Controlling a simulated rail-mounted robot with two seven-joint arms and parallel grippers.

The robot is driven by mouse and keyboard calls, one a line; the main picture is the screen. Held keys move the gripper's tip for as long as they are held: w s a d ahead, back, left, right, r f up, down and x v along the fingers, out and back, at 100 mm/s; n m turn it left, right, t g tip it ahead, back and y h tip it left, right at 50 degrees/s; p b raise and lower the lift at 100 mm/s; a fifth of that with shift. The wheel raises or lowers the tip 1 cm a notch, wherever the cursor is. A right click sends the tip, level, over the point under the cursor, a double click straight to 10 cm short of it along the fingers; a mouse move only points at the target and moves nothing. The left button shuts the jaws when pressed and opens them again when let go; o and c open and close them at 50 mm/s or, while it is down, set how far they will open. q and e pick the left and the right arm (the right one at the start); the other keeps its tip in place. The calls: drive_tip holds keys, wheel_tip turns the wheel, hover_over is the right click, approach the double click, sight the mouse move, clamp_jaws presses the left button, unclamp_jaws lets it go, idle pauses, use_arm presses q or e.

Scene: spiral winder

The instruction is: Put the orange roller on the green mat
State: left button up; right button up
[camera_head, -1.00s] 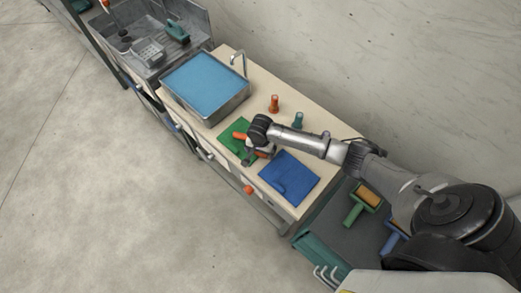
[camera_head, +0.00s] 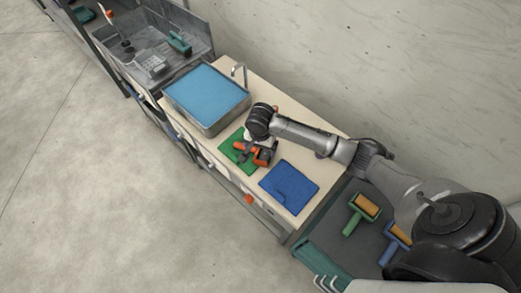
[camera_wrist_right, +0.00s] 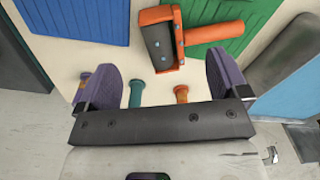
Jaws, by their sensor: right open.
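The orange roller (camera_head: 246,148) lies with its handle over the green mat (camera_head: 229,142) and its dark head toward the mat's right edge. In the right wrist view the roller (camera_wrist_right: 215,32) has its handle over the green mat (camera_wrist_right: 262,25), while its head appears over the bare tabletop between the two mats. My right gripper (camera_wrist_right: 162,72) is open, with its purple fingers spread and the near end of the roller head around the gap between the fingertips. In the head view my right gripper (camera_head: 262,141) is beside the roller, partly hidden by its own wrist. My left gripper is not in view.
A blue mat (camera_head: 290,187) lies to the right. A metal tray of blue liquid (camera_head: 207,91) and a faucet (camera_head: 240,70) are at the back left. A green roller (camera_head: 353,217) and blue roller (camera_head: 393,242) lie at right.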

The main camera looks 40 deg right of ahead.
drive_tip(key=shift+r, duration=0.45)
drive_tip(key=s+a+f+n+t+y, duration=0.15)
drive_tip(key=s+a+f+n, duration=0.25)
drive_tip(key=s+a+n, duration=0.55)
drive_tip(key=s+r+n+t, duration=0.1)
drive_tip(key=s+r+n, duration=0.1)
drive_tip(key=s, duration=0.6)
drive_tip(key=s+a+r+n+t+h, duration=0.1)
drive_tip(key=s+r+n, duration=0.2)
drive_tip(key=s, duration=0.5)
drive_tip(key=shift+s, duration=0.2)
